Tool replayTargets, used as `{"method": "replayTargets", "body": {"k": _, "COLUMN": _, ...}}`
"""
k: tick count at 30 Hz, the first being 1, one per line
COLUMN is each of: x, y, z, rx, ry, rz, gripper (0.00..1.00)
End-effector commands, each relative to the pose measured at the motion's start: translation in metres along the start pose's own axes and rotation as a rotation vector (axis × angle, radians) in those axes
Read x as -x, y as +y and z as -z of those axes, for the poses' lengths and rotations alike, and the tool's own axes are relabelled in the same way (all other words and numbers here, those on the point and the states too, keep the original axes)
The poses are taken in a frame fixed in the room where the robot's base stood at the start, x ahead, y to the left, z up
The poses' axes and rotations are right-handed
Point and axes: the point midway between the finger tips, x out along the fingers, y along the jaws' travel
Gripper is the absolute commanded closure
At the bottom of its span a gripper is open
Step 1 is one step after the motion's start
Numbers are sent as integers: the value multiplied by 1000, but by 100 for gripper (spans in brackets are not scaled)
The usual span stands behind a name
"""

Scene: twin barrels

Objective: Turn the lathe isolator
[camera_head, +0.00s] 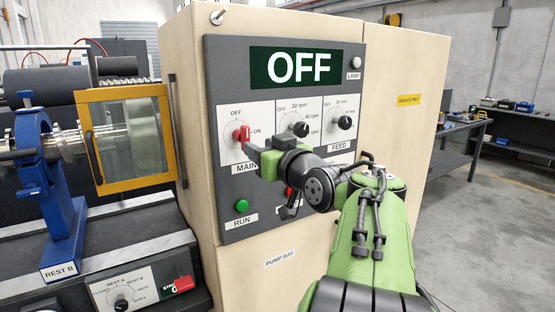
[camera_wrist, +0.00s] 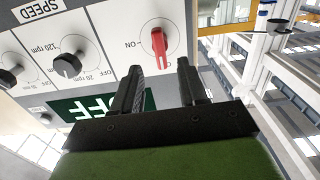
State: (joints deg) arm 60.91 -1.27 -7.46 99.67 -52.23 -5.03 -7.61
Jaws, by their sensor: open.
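The lathe isolator is a red handle (camera_head: 241,134) on a round pale base, on the MAIN panel with OFF and ON marks. In the wrist view the red handle (camera_wrist: 159,43) lines up with the partly hidden OFF mark, and ON is to its left. The display (camera_head: 297,67) above reads OFF. My gripper (camera_head: 254,152) is in front of the panel, just below and right of the handle. In the wrist view my gripper (camera_wrist: 160,68) is open and empty, its two fingers pointing toward the handle. The handle is beyond the fingertips, apart from them.
The speed knob (camera_head: 299,129) and feed knob (camera_head: 345,122) sit right of the isolator. A green RUN button (camera_head: 241,206) is below; a red button (camera_head: 289,192) is partly hidden by my arm. A yellow-framed guard (camera_head: 125,138) stands left. Open floor lies right.

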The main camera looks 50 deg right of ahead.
Motion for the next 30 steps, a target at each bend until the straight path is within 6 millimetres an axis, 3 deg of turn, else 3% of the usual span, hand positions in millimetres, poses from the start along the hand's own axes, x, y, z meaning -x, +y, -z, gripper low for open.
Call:
{"method": "replayTargets", "body": {"k": 6, "x": 55, "y": 0, "z": 0, "rx": 0, "ry": 1, "rz": -3, "gripper": 57}}
{"method": "replayTargets", "body": {"k": 10, "x": 71, "y": 0, "z": 0, "rx": 0, "ry": 0, "rz": 0, "gripper": 57}}
{"method": "replayTargets", "body": {"k": 28, "x": 74, "y": 0, "z": 0, "rx": 0, "ry": -1, "rz": 1, "gripper": 57}}
{"method": "replayTargets", "body": {"k": 30, "x": 72, "y": -8, "z": 0, "rx": -4, "ry": -17, "rz": 14, "gripper": 57}}
